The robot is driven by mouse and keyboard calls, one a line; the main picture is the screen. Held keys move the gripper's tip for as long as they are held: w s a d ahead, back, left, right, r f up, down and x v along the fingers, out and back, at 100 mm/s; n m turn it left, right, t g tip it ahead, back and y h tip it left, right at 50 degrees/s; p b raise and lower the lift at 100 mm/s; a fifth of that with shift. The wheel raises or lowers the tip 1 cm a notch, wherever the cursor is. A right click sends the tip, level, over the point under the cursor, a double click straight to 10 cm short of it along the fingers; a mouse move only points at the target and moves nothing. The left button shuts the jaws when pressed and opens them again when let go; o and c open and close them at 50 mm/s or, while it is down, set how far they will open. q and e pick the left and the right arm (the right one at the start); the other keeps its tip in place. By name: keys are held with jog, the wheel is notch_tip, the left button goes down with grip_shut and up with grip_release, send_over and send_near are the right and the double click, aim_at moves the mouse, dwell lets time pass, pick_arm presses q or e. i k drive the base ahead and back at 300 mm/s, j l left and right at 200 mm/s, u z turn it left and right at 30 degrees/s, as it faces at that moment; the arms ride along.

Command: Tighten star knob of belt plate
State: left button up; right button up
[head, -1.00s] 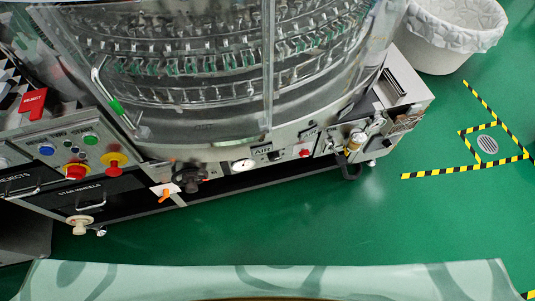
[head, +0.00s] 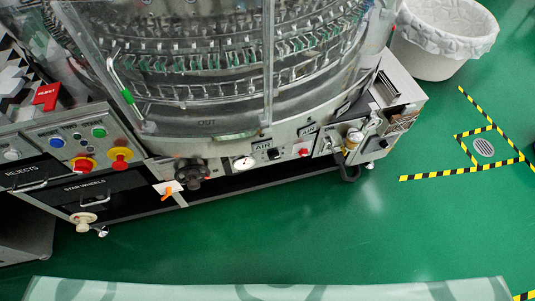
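A dark, lobed knob (head: 192,172) sits on the front of the rotary washer, low on its skirt and left of a round gauge. It looks like a star knob, but I cannot tell whether it belongs to the belt plate. A small orange lever (head: 168,190) on a white tag is just left of it. A pale beige knob (head: 82,220) sticks out low at the left, below the drawer labelled star wheels. No belt plate can be made out for certain. Neither gripper is in view.
The washer (head: 230,143) has a clear guard. A control panel (head: 85,140) with coloured buttons is at left. A lined white bin (head: 440,62) stands right. Green floor (head: 300,235) is open in front.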

aim_at(303, 152)
jog(key=l, duration=0.85)
jog(key=k+l, duration=0.1)
jog(key=l, duration=0.75)
